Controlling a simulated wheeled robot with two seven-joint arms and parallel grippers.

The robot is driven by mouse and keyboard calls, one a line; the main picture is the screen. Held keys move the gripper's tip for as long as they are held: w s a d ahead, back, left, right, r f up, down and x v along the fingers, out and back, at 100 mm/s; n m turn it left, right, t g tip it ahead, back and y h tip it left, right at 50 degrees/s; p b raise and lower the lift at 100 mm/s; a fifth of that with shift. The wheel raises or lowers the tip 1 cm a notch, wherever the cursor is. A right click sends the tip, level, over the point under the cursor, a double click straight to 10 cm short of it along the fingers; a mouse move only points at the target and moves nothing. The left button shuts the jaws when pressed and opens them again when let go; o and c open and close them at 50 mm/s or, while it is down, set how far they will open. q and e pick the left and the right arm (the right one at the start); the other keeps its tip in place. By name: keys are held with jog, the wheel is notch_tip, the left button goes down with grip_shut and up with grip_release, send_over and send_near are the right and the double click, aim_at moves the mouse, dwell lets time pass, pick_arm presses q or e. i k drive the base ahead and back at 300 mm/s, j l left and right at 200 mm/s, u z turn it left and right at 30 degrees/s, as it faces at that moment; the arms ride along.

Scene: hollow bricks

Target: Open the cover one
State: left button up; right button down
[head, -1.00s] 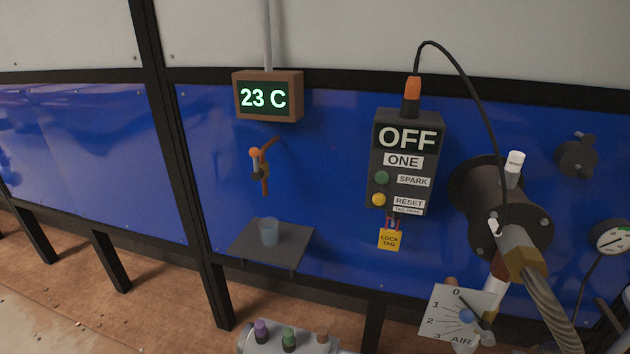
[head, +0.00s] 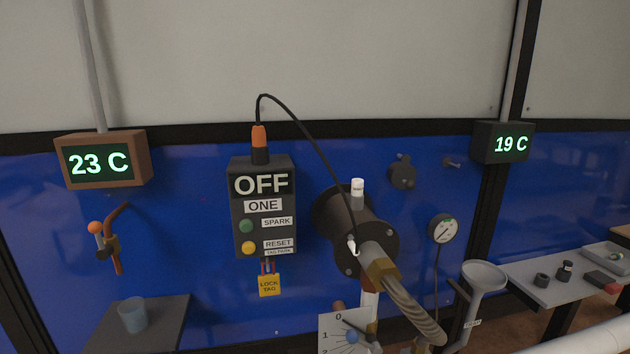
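A dark control box (head: 263,210) labelled ONE hangs on the blue wall, with OFF on its display. It has a green button (head: 246,226), a yellow button (head: 248,248) and a yellow lock tag (head: 269,285) below. A dark flanged cylinder (head: 348,222) to its right has a white-capped stub on top and a braided hose (head: 408,305) on a brass fitting. A small round dark disc (head: 402,172), possibly a cover, sits on the wall farther right. No readable label marks it as cover one. Neither of my grippers is in view.
Temperature displays read 23 C (head: 103,160) and 19 C (head: 503,143). A valve (head: 105,242) sits above a shelf (head: 165,325) with a cup (head: 133,316). An air dial (head: 335,335), gauge (head: 443,229), funnel (head: 484,276) and side table (head: 528,285) with small parts stand around.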

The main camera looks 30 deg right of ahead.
aim_at(404, 176)
jog(key=z, duration=1.4)
